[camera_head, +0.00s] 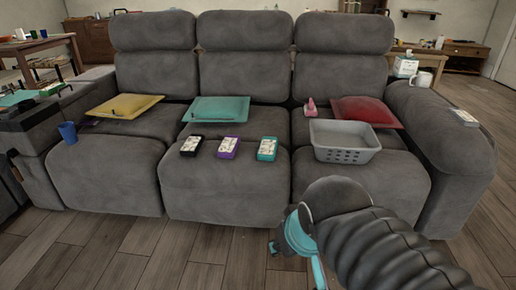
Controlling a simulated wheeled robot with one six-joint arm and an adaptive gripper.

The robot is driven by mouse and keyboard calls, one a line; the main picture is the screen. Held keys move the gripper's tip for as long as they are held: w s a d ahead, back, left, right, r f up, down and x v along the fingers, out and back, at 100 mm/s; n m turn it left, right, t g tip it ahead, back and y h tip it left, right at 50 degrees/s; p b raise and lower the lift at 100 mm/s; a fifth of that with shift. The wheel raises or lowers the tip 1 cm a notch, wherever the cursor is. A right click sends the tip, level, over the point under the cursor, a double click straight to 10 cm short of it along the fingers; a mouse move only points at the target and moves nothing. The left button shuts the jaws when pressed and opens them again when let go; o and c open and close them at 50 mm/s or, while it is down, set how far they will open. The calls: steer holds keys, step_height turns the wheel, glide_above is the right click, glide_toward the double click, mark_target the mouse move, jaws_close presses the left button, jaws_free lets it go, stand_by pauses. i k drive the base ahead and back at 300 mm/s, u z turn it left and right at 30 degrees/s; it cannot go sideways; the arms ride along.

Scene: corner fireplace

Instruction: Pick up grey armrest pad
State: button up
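The grey sofa (230,185) has a thick padded armrest (440,130) on the right. The left armrest (95,75) is largely covered by dark objects. I cannot make out a separate grey pad on either one, as grey blends with the upholstery. My gripper (298,240) is low in front of the sofa's middle and right seats, apart from both armrests. Its teal parts show beside my dark ribbed arm. The fingertips are not clear, and I cannot tell whether it is open.
A white mug (423,79) and bottle (405,66) are near the right armrest. Floor in front is clear.

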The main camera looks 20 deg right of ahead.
mark_target(463, 118)
steer(key=z, duration=2.5)
steer(key=i, duration=1.5)
steer(key=u, duration=0.55)
steer(key=i, duration=0.7)
steer(key=u, duration=0.65)
